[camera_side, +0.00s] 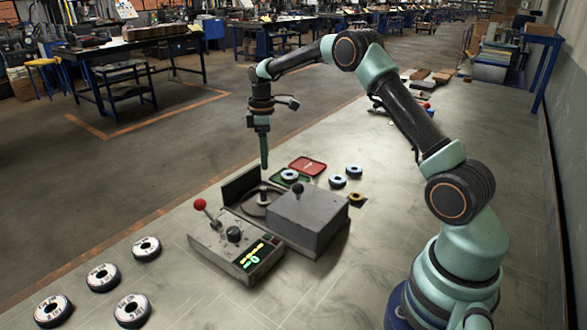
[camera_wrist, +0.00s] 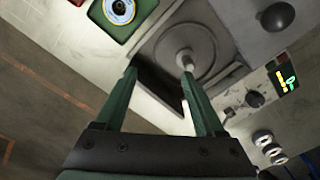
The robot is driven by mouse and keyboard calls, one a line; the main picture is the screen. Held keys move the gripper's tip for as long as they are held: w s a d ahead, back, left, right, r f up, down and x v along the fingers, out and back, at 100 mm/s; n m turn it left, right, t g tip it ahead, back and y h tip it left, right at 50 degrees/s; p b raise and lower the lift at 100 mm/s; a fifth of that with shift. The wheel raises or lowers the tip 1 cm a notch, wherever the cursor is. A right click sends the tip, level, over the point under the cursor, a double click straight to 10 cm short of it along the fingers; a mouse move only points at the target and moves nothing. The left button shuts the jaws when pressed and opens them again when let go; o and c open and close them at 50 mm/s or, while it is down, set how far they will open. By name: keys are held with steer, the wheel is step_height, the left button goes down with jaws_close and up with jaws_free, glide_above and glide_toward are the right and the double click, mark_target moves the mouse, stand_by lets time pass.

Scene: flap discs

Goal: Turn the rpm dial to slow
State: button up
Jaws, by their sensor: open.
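The rpm dial (camera_side: 234,234) is a black knob on top of a grey control box (camera_side: 215,250). It also shows in the wrist view (camera_wrist: 255,98), right of my fingers; its setting is too small to read. A lit display (camera_side: 257,253) with yellow and green marks is on the box's front right. My gripper (camera_side: 264,165) points down above the machine's spindle plate (camera_side: 254,203), behind and above the dial. In the wrist view my gripper's two green fingers (camera_wrist: 159,74) are apart, with nothing between them, and well away from the dial.
A red-ball lever (camera_side: 200,204) rises beside the dial. A grey cover with a black knob (camera_side: 297,188) stands to the right. Several flap discs (camera_side: 104,277) lie at the front left; others lie near a red tray (camera_side: 307,166) and a green tray (camera_wrist: 124,16).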

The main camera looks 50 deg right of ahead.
steer(key=s+a+r+m, duration=0.1)
steer(key=a+r+m, duration=0.1)
steer(key=a+m, duration=0.65)
steer(key=m, duration=2.7)
glide_toward(233, 230)
steer(key=shift+n, duration=0.25)
step_height(233, 230, down, 9)
jaws_close()
